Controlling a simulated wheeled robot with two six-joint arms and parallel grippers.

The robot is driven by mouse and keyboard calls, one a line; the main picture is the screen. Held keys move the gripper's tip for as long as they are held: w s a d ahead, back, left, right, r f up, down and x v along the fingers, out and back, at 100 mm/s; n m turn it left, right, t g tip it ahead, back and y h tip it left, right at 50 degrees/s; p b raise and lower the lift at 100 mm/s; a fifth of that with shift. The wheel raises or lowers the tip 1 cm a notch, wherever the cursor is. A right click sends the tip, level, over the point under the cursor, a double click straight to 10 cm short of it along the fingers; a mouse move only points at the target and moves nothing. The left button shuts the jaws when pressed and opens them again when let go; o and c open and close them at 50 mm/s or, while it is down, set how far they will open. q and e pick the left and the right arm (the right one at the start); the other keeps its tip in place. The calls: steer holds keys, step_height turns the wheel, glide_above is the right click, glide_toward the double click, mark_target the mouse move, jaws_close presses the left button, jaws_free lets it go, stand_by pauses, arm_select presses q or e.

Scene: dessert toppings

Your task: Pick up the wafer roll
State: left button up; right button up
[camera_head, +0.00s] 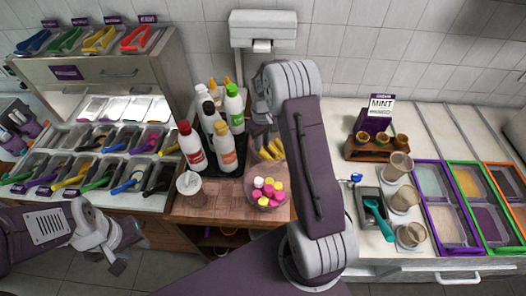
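Yellow-brown sticks that look like wafer rolls (270,149) stand together near the back of the wooden counter section, partly behind my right arm. I cannot single out one roll. My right gripper (262,128) is above and just behind these sticks, pointing down. Its fingertips are small and partly hidden, so I cannot tell whether it is open or touches a roll. My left gripper (130,254) is low at the left, in front of the counter, with its fingers apart and nothing between them.
A bowl of pink and yellow pieces (268,203) is in front of the sticks. Sauce bottles (225,147) stand on a black tray to the left. A cup (190,185) is near the front edge. A wooden cone holder (377,153) and topping bins (447,222) are at right.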

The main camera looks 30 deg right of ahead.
mark_target(263, 154)
steer(key=shift+s+a+f, duration=0.2)
steer(key=shift+s+f, duration=0.05)
steer(key=shift+f, duration=0.4)
steer(key=shift+s+a+f, duration=0.2)
steer(key=shift+s+f, duration=0.05)
steer(key=shift+f, duration=0.4)
steer(key=shift+w+d, duration=0.1)
steer(key=shift+w+f, duration=0.15)
jaws_close()
